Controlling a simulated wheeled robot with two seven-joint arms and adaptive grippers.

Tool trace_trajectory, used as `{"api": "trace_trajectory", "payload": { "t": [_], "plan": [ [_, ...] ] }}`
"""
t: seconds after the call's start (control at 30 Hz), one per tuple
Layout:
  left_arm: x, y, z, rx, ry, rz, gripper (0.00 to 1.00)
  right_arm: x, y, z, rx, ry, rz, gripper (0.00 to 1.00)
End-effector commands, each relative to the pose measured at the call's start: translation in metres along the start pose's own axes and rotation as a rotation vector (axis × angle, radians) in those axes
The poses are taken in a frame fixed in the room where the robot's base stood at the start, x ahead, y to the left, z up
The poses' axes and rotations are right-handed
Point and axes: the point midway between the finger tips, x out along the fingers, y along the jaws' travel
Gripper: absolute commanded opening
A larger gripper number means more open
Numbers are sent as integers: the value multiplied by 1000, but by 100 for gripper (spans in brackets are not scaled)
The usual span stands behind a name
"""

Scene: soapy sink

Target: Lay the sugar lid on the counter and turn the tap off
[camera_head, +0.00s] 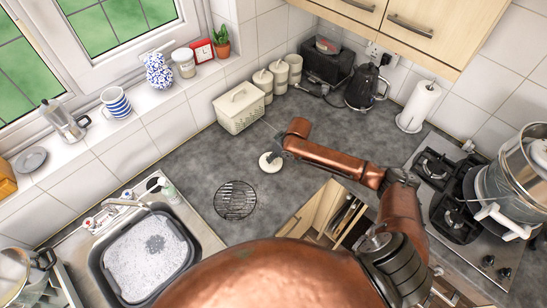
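A round cream lid (270,162) with a small knob is at the middle of the grey counter, right at the tip of my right gripper (278,152). I cannot tell whether it rests on the counter or is held just above it. The copper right arm comes from the lower right and hides most of the gripper, so its fingers are unclear. The tap (128,203) stands behind the sink at the lower left, with its handles (89,222) to its left. I cannot make out whether water runs. Cream canisters (279,77) stand by the back wall. My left gripper is out of view.
A grey basin of suds (147,262) fills the sink. A round wire rack (235,200) lies on the counter left of my arm. A cream bread box (239,107), kettle (365,88) and paper roll (418,105) line the wall. A hob (447,190) is at right.

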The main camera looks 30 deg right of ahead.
Motion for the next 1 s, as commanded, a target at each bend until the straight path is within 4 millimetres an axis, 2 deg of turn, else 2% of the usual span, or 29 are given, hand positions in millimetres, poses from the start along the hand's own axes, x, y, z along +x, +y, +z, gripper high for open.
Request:
{"api": "trace_trajectory", "payload": {
  "t": [0.3,0.5,0.7,1.0],
  "plan": [
    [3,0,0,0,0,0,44,-65,1,0,-3,2,2,24],
    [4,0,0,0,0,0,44,-97,0,0,-1,1,1,24],
    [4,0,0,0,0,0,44,-111,0,0,-1,0,0,24],
    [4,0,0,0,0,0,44,-112,0,0,0,0,0,24]
  ]
}}
